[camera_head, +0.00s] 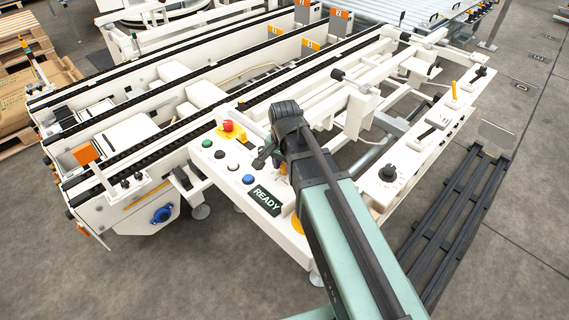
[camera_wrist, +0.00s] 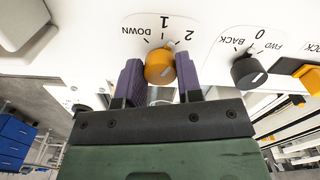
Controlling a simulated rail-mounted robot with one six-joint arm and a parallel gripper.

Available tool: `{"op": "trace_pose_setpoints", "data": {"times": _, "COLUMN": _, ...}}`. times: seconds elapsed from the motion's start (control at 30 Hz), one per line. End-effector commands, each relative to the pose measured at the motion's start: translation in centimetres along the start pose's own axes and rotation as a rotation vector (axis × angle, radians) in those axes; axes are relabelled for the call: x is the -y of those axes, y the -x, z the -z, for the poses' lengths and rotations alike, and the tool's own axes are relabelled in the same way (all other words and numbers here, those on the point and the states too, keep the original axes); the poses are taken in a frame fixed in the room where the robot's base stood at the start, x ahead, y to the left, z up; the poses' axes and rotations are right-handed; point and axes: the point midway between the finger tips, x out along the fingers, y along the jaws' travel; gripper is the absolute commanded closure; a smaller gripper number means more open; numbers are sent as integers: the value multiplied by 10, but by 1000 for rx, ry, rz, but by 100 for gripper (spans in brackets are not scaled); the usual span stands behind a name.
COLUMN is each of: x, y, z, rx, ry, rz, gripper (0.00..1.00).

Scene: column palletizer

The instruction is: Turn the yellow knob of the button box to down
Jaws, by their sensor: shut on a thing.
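The yellow knob (camera_wrist: 159,66) sits on a white panel with a dial marked DOWN, 1 and 2, printed upside down in the wrist view. My gripper (camera_wrist: 160,72) has one purple finger on each side of the knob and is shut on it. In the head view the button box (camera_head: 207,163) carries a red emergency button, several coloured buttons and a READY display (camera_head: 266,199). My arm covers most of the knob there.
A black knob (camera_wrist: 248,72) marked BACK, 0 and FWD stands just right of my gripper in the wrist view. Another yellow part (camera_wrist: 306,76) lies farther right. White conveyor frames with black chains (camera_head: 130,117) fill the head view's left. Open floor lies in front.

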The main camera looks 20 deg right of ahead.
Motion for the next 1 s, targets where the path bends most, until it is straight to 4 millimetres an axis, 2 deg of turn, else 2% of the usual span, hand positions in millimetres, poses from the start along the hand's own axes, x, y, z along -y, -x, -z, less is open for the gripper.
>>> {"op": "trace_pose_setpoints", "data": {"times": 1.0, "x": -2, "y": 0, "z": 1, "rx": 0, "ry": 954, "rz": 0, "gripper": 91}}
